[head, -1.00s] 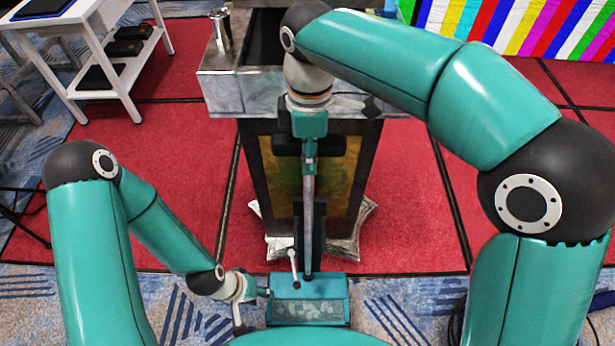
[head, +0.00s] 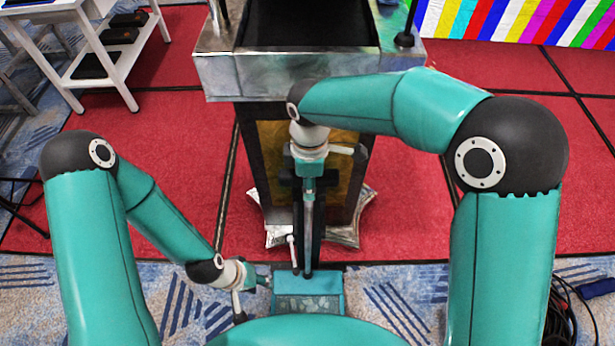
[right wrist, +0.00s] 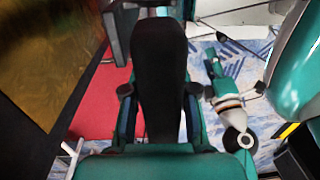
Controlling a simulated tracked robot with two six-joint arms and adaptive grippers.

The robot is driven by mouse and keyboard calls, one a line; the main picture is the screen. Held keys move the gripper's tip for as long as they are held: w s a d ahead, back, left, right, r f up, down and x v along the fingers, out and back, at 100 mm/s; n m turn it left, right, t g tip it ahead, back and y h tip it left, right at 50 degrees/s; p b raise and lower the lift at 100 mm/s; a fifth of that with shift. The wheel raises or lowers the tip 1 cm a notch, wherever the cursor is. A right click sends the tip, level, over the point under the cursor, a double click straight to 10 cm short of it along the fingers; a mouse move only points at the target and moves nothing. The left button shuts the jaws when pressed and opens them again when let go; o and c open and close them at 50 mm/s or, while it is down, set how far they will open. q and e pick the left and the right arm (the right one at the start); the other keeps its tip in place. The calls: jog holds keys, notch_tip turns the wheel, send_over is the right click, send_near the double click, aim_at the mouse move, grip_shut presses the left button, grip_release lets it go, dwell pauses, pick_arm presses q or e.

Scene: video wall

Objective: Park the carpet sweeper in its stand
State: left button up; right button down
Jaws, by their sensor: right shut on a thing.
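The carpet sweeper has a teal head (head: 308,283) on the floor in front of the dark pedestal and a slim upright handle (head: 309,215). My right gripper (head: 308,168) is shut on the upper handle. In the right wrist view, the black handle grip (right wrist: 160,75) stands between the fingers of my right gripper (right wrist: 158,95). My left gripper (head: 262,281) is low, just left of the sweeper head; its jaws are too small to read, and I cannot tell if it touches. A dark upright piece (head: 297,235) with a white lever is beside the handle; I cannot tell whether it is the stand.
A pedestal with a metal-edged top (head: 225,75) rises right behind the sweeper, with silvery cushion-like corners (head: 345,232) at its foot. A white shelf table (head: 105,55) stands back left. A dark cable (head: 560,315) lies at right. Red carpet (head: 410,210) is open on both sides.

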notch_tip(320, 180, down, 4)
jog(key=shift+r, duration=0.15)
jog(key=c, duration=0.9)
grip_release()
jog(key=shift+r, duration=0.1)
jog(key=r, duration=1.1)
jog(key=shift+w+r+p, duration=0.3)
jog(key=shift+r+p, duration=0.05)
